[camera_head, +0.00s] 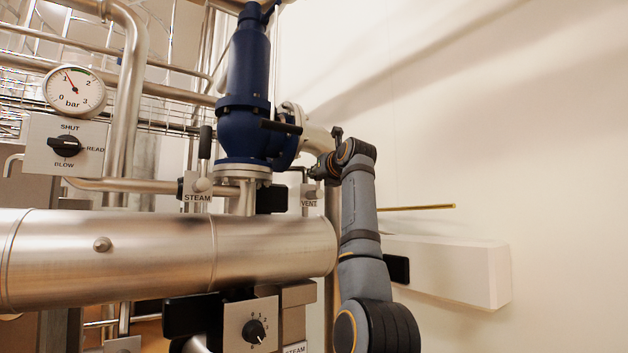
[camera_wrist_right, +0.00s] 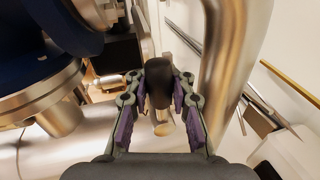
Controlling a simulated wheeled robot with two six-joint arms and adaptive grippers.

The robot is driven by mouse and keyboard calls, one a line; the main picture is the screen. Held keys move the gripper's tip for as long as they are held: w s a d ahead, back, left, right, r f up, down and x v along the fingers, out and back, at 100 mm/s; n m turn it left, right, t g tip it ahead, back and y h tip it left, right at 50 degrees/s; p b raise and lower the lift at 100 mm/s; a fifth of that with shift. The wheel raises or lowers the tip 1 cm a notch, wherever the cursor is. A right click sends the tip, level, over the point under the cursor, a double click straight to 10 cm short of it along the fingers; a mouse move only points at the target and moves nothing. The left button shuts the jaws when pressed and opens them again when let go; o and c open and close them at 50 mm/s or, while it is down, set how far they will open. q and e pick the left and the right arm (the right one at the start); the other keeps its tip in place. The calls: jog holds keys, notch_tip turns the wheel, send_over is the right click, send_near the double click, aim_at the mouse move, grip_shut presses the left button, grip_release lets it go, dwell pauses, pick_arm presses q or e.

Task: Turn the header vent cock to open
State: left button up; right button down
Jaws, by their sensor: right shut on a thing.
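The gripper is shut on this handle. In the head view my right arm rises from the lower right, and its wrist bends left toward the cock. There the fingers and most of the handle are hard to make out behind the valve outlet and wrist. My left gripper is not in view.
The steel header (camera_head: 165,252) runs across below the cock. In the right wrist view a vertical pipe (camera_wrist_right: 232,60) stands close right of the fingers. A brass rod (camera_head: 415,207) is near the wall.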

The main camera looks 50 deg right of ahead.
jog(key=shift+d+f, duration=0.15)
jog(key=shift+f, duration=0.05)
dwell(0.5)
jog(key=c, duration=1.6)
grip_release()
jog(key=shift+s, duration=0.1)
jog(key=o, duration=0.4)
jog(key=shift+s+d+r, duration=0.2)
jog(key=shift+s, duration=0.25)
jog(key=shift+o, duration=0.2)
jog(key=shift+w+a, duration=0.1)
jog(key=shift+a, duration=0.05)
jog(key=shift+w+a, duration=0.1)
